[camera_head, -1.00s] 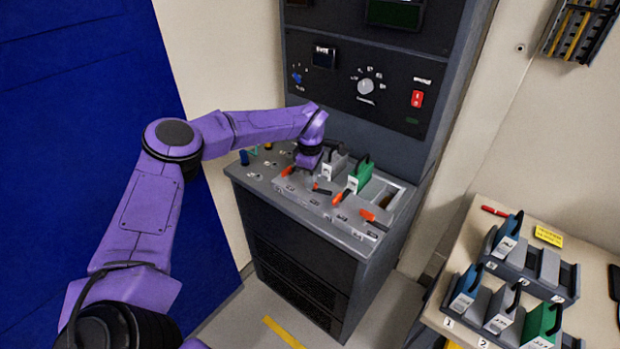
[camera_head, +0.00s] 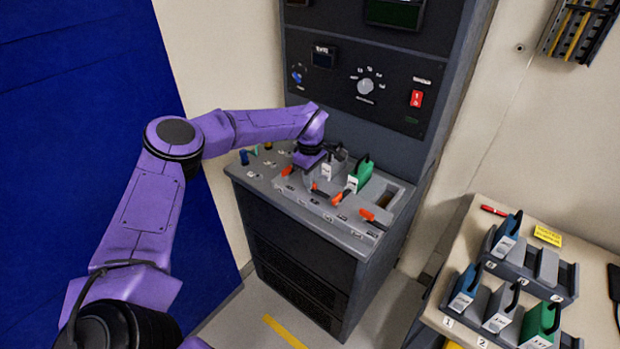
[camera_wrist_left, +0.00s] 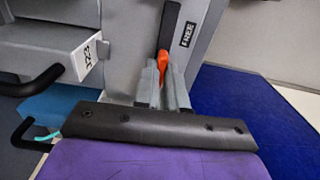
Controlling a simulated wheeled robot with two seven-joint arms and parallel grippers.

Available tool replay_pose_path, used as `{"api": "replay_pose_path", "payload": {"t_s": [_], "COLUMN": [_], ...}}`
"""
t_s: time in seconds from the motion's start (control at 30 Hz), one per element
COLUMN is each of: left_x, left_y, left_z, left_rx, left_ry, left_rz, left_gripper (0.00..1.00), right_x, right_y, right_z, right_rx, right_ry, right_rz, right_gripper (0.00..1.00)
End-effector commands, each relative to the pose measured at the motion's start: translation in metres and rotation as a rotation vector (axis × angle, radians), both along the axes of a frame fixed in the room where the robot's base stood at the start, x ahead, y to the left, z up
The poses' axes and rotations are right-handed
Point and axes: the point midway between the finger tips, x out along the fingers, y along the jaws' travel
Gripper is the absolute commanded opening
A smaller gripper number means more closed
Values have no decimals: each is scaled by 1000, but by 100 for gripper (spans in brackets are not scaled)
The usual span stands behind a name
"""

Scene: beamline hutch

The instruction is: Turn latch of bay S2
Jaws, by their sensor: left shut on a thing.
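The bay console (camera_head: 300,218) has a row of orange-tipped latches along its sloped front. My left gripper (camera_head: 312,184) reaches down over it and is shut on the second latch from the left (camera_head: 315,188). In the left wrist view the orange latch tip (camera_wrist_left: 163,64) sits between the fingers of my left gripper (camera_wrist_left: 163,88), beside a "FREE" label (camera_wrist_left: 186,34). The other latches show at the left (camera_head: 288,171), middle (camera_head: 337,199) and right (camera_head: 367,215). The bay labels are too small to read. My right gripper is out of view.
A grey block (camera_head: 328,171) and a green handled block (camera_head: 360,175) stand in the console; the rightmost slot (camera_head: 391,192) looks empty. A panel with a knob (camera_head: 366,86) and red switch (camera_head: 417,98) rises behind. At right, a table (camera_head: 460,240) holds block racks.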

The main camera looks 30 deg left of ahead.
Motion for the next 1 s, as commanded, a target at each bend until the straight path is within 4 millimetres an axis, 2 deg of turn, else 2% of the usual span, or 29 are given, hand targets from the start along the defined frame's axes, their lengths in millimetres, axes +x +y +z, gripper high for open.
{"api": "replay_pose_path", "payload": {"t_s": [0.07, 0.1, 0.17, 0.2, 0.47, 0.57, 0.9, 1.0], "left_x": [-1, -1, -1, -1, 0, 1, 1, 1], "left_y": [-1, -1, -1, -1, 0, 0, -1, -1], "left_z": [-2, -2, -2, -2, 0, 9, 85, 98], "left_rx": [-1, -1, -1, -1, 0, 0, 2, 1], "left_ry": [4, 4, 4, 4, 1, -3, -2, 1], "left_rz": [-1, -1, -1, -1, 0, 0, -1, -1], "left_gripper": [0, 14, 33, 36, 36, 36, 36, 36], "right_x": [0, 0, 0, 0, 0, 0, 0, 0], "right_y": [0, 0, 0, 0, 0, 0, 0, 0], "right_z": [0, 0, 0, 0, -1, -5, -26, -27], "right_rx": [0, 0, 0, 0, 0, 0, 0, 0], "right_ry": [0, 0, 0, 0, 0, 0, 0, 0], "right_rz": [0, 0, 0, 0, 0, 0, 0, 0], "right_gripper": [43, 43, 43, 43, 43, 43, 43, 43]}}
